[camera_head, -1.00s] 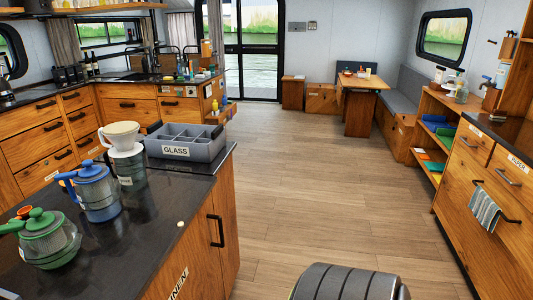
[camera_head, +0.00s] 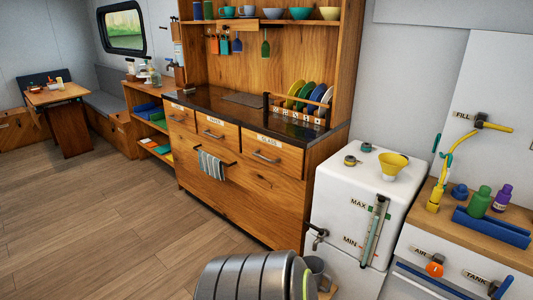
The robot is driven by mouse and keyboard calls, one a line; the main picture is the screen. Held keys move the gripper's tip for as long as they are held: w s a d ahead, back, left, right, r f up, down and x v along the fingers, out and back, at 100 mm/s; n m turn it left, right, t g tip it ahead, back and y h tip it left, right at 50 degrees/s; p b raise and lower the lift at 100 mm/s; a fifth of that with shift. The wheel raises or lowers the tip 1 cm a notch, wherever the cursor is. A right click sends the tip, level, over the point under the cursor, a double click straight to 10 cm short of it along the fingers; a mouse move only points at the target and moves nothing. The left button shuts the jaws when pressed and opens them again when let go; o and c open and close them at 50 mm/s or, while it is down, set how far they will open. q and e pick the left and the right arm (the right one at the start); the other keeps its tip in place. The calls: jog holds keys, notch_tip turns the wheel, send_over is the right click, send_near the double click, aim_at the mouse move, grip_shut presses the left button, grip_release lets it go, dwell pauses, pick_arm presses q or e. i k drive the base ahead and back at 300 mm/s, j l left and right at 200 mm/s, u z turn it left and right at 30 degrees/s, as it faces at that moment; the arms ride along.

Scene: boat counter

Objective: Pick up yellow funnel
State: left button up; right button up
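A yellow funnel (camera_head: 393,164) stands on top of the white water tank (camera_head: 350,196) at the right, with its wide mouth up. It sits near the tank's right side, and its narrow lower end is pale. Neither of my grippers is in view.
A grey ribbed cylinder (camera_head: 250,279) fills the bottom centre, with a grey mug (camera_head: 317,272) beside it. Left of the tank stands a wooden cabinet (camera_head: 243,190) with a dish rack (camera_head: 296,111). The floor at left is clear.

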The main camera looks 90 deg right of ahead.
aim_at(391, 168)
jog(key=z, duration=3.7)
jog(key=i+l, duration=0.3)
jog(key=i+l+z, duration=0.15)
jog(key=l, duration=0.35)
jog(key=i, duration=0.1)
